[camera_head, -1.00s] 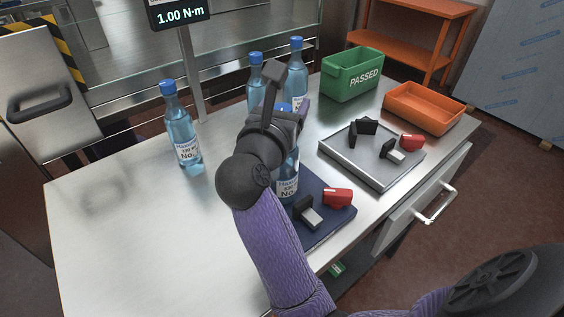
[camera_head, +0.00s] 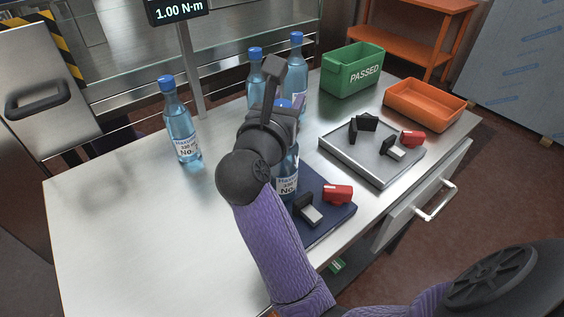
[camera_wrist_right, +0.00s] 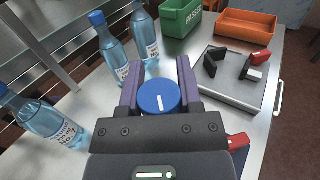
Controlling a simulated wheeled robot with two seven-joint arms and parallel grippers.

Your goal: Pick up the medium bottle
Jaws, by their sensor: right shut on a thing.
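My right gripper (camera_head: 284,108) is shut on a clear blue bottle (camera_head: 287,184) with a white label. In the right wrist view, its purple fingers (camera_wrist_right: 159,86) sit on either side of the bottle's blue cap (camera_wrist_right: 160,98). The bottle is upright over the dark blue pad; my gripper and arm hide much of it, and I cannot tell whether its base touches the pad. Three similar bottles stand on the table: one at left (camera_head: 181,125) and two behind the gripper (camera_head: 255,80) (camera_head: 298,70). My left gripper is not in view.
The dark blue pad (camera_head: 325,222) holds a red block and a black-and-white piece. A grey tray (camera_head: 372,172) with several small parts, a green PASSED bin (camera_head: 352,72) and an orange tray (camera_head: 425,108) stand at right. The table's left part (camera_head: 130,230) is clear.

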